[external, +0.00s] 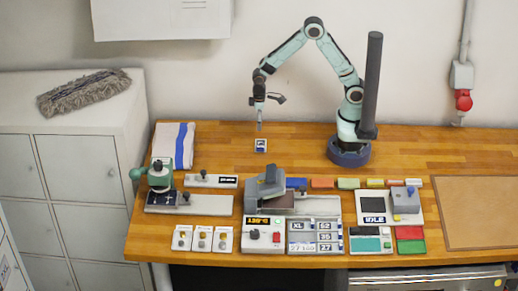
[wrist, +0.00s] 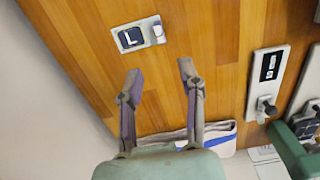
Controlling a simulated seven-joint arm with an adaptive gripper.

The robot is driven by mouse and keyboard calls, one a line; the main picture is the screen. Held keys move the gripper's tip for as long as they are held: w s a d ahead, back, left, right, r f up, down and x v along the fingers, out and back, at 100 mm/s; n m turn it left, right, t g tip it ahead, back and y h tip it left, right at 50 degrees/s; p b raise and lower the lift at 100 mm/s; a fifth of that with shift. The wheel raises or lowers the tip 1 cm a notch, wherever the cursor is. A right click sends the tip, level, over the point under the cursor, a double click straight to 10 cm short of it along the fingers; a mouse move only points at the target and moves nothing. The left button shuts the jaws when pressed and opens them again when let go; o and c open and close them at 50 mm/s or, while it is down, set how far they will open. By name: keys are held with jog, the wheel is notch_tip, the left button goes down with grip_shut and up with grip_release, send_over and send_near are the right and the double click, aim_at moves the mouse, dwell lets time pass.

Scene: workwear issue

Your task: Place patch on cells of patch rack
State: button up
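A dark navy patch with a white letter L (wrist: 130,38) lies on a small white plate (wrist: 158,31) on the wooden table. The patch also shows as a small dark square in the external view (external: 261,144). My gripper (wrist: 160,74) is open and empty, its two fingers apart. In the external view my gripper (external: 259,127) points down, just above and behind the patch; the exact height is hard to tell. A grey panel with several labelled cells (external: 301,237), one reading XL, stands at the front edge; it looks like the patch rack.
A green-handled press (external: 160,176) and a striped towel (external: 174,146) are at left. Table around the patch is clear.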

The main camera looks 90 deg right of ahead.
jog(key=s+a+r, duration=0.1)
jog(key=s+r, duration=0.8)
jog(key=r, duration=0.1)
jog(key=shift+o, duration=0.5)
jog(key=s+r+n, duration=0.1)
jog(key=s+r, duration=0.2)
jog(key=s, duration=0.8)
jog(key=shift+s+a+r+y, duration=0.15)
jog(key=shift+s+a+y, duration=0.1)
jog(key=shift+a+y, duration=0.2)
jog(key=shift+s, duration=0.4)
